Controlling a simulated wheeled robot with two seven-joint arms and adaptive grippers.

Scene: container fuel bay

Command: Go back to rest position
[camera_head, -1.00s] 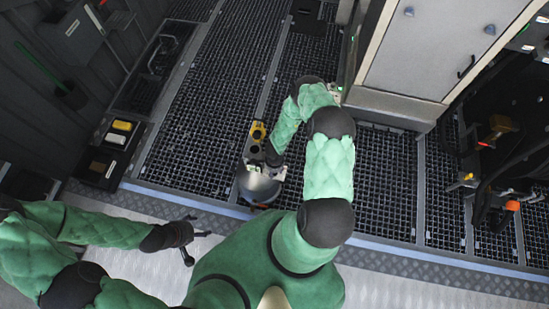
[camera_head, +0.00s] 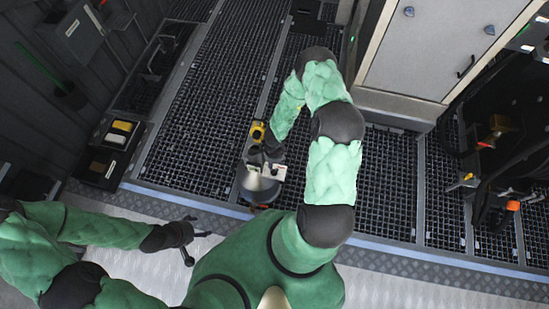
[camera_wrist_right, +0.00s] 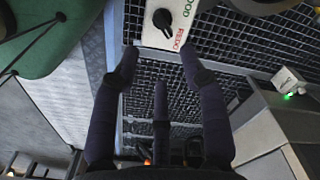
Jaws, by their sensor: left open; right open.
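My left gripper (camera_head: 197,246) is open and empty at the lower left of the head view, over the pale metal floor. My right gripper (camera_wrist_right: 160,60) is open, with its dark fingers spread and nothing between them in the right wrist view. In the head view, my right wrist is over a grey rounded device (camera_head: 259,188) with a white panel, hiding part of it. The wrist view shows the white panel (camera_wrist_right: 178,38) with a black knob (camera_wrist_right: 162,19) beyond the fingertips. I cannot tell the exact gap between fingers and panel.
A yellow part (camera_head: 257,131) is just beyond the device. A grey cabinet (camera_head: 430,55) stands at the upper right, near my right arm. Dark machinery (camera_head: 495,150) is at the far right. A tray with sponge-like blocks (camera_head: 110,145) is at the left. Open grating (camera_head: 205,120) lies between.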

